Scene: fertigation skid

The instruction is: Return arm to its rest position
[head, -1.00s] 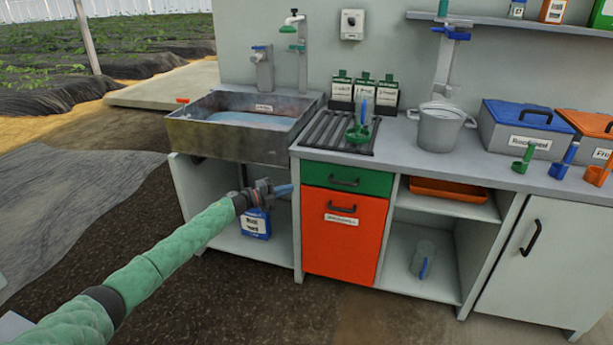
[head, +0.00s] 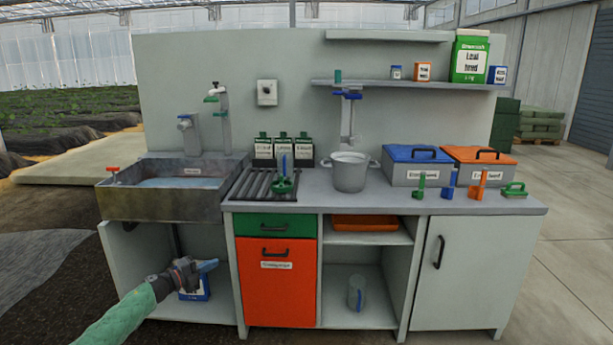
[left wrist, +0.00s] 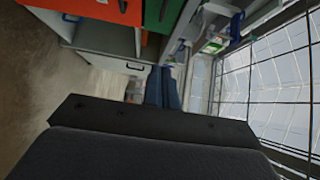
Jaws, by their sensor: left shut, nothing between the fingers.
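My left arm comes in from the lower left in the head view, with a green sleeve and a dark wrist. My left gripper (head: 207,266) has blue fingers that are together with nothing between them. It hangs in front of the open space under the sink, left of the orange door (head: 277,290). In the left wrist view the blue fingers (left wrist: 163,90) point away from the camera, side by side. A blue-and-white container (head: 196,290) under the sink is partly hidden behind the gripper. My right gripper does not show.
The metal sink (head: 170,200) overhangs the lower left. The counter (head: 400,204) bears a grey pot (head: 349,172), a blue-lidded box (head: 420,170), an orange-lidded box (head: 478,170) and several scoops. The floor at right is open.

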